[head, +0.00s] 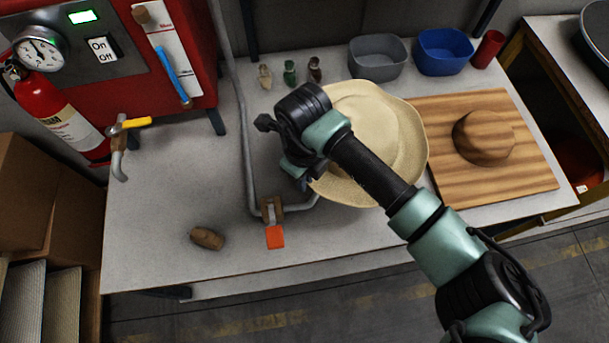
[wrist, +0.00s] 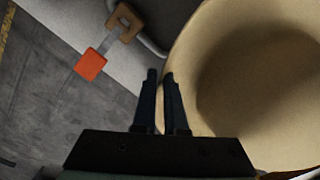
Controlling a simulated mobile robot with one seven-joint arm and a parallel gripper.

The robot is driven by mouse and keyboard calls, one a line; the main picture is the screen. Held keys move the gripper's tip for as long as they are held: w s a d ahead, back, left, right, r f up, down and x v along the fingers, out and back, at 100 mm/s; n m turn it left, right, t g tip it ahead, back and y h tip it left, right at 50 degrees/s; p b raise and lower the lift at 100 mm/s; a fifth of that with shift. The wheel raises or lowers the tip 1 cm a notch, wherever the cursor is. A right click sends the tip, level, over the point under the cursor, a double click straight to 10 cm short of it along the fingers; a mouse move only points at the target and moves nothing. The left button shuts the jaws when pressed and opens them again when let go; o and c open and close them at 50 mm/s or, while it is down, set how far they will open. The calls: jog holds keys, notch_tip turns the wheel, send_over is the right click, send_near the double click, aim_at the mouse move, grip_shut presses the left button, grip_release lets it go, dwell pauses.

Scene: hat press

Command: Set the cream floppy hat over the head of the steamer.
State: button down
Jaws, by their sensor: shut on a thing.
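The steamer's pipe (head: 248,130) runs down to a valve with an orange handle (head: 275,237), then bends toward the hat. The steamer head is not visible; the hat may cover it.
A wooden hat block on a striped board (head: 455,185) stands close right of the hat. Grey (head: 377,60) and blue (head: 443,53) bins and small figures (head: 290,73) stand behind. A brown object (head: 207,238) lies front left. The left bench is mostly clear.

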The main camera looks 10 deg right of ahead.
jog(key=shift+f, duration=0.4)
jog(key=c, duration=0.9)
grip_release()
jog(key=shift+r, duration=0.1)
notch_tip(320, 180, up, 13)
jog(key=b, duration=0.2)
